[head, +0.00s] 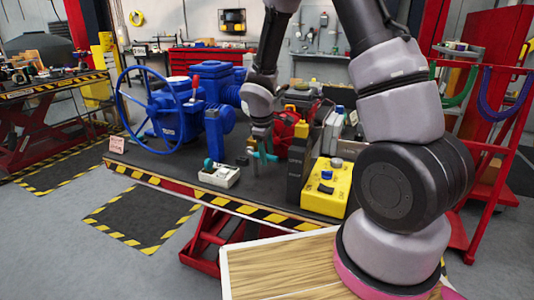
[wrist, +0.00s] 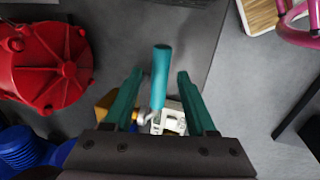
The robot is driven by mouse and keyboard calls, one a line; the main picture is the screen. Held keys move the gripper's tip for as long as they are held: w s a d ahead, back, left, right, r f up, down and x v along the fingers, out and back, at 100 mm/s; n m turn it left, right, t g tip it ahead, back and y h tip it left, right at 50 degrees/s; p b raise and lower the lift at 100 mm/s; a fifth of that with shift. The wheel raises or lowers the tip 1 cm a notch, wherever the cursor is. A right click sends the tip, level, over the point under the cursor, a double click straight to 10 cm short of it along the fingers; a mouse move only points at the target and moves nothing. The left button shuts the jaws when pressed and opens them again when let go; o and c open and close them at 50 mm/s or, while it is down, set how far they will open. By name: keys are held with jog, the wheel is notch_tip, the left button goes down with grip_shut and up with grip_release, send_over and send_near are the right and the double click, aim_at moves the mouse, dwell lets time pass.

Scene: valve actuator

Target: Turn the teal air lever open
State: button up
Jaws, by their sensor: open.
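The teal air lever (wrist: 161,72) shows in the wrist view as a rounded bar standing between the two fingers of my gripper (wrist: 159,74). There is a visible gap on each side, so the fingers are open and apart from the lever. The lever's lower end meets a small metal and white fitting (wrist: 170,118) with a brass-coloured part beside it, partly hidden by my gripper. In the head view my gripper (head: 263,156) points down over the bench, right of the blue valve actuator (head: 190,110). The lever cannot be told apart from the fingers there.
A red round housing (wrist: 48,68) lies left of my gripper in the wrist view. On the bench (head: 160,165) stand a white box with a teal knob (head: 219,175) and a yellow control box (head: 328,187). A blue handwheel (head: 122,100) is at left.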

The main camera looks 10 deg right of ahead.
grip_shut()
dwell(1.5)
